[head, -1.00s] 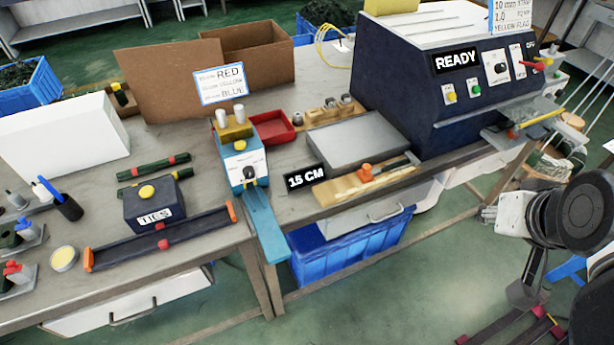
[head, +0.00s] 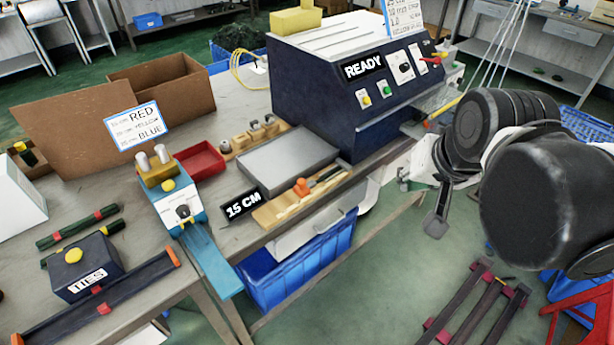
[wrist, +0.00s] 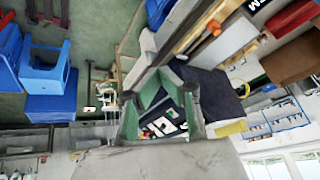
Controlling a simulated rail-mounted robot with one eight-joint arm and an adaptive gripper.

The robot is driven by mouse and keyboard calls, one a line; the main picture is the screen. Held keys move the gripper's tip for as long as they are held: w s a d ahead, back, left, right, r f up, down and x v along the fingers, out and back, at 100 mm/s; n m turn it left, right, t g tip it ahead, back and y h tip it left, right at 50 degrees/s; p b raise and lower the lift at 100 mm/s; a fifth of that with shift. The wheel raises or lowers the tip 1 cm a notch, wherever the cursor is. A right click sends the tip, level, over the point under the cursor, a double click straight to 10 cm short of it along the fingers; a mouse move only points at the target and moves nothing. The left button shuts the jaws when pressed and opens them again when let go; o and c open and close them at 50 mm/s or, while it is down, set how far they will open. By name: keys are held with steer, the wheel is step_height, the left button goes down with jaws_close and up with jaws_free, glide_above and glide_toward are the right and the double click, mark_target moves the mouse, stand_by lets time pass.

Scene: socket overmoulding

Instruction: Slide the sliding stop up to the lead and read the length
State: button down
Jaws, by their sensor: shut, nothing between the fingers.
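The sliding stop (head: 301,187) is a small orange knob on a light wooden measuring board (head: 268,213) at the front edge of the bench. A black display (head: 243,204) beside the board reads 15 CM. A thin dark piece with a pale end lies along the board's right part; I cannot tell whether it is the lead. My gripper (head: 436,222) is shut and empty, well right of the board, in front of the dark machine and clear of the stop.
The dark blue machine (head: 330,105) marked READY stands behind the board to the right. A grey plate (head: 288,160) lies just behind the board. A blue device (head: 182,205) stands to its left. A blue crate (head: 300,262) sits below the bench edge.

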steer(key=w+a+f+m+g+y, duration=0.1)
steer(key=w+a+f+m+g, duration=0.15)
steer(key=w, duration=0.45)
steer(key=w+a+f+m+g, duration=0.1)
steer(key=w+a+m, duration=0.1)
steer(key=w+m, duration=0.35)
steer(key=w+a+f+m+g+y, duration=0.1)
steer(key=w+a+f+m, duration=0.1)
steer(key=w, duration=0.7)
steer(key=m+g+y, duration=0.1)
steer(key=m+g, duration=0.1)
steer(key=m, duration=0.1)
glide_toward(307, 187)
steer(key=f, duration=0.1)
steer(key=d+f, duration=0.1)
steer(key=f, duration=0.1)
steer(key=d+f, duration=0.1)
steer(key=shift+w+f+p, duration=0.3)
steer(key=shift+w+p, duration=0.05)
steer(key=shift+w, duration=0.05)
steer(key=shift+s+a, duration=0.15)
steer(key=shift+a, duration=0.4)
steer(key=shift+s+a, duration=0.15)
steer(key=shift+a, duration=0.45)
steer(key=shift+s+a+f, duration=0.1)
steer(key=shift+s+a, duration=0.05)
steer(key=shift+a, duration=0.5)
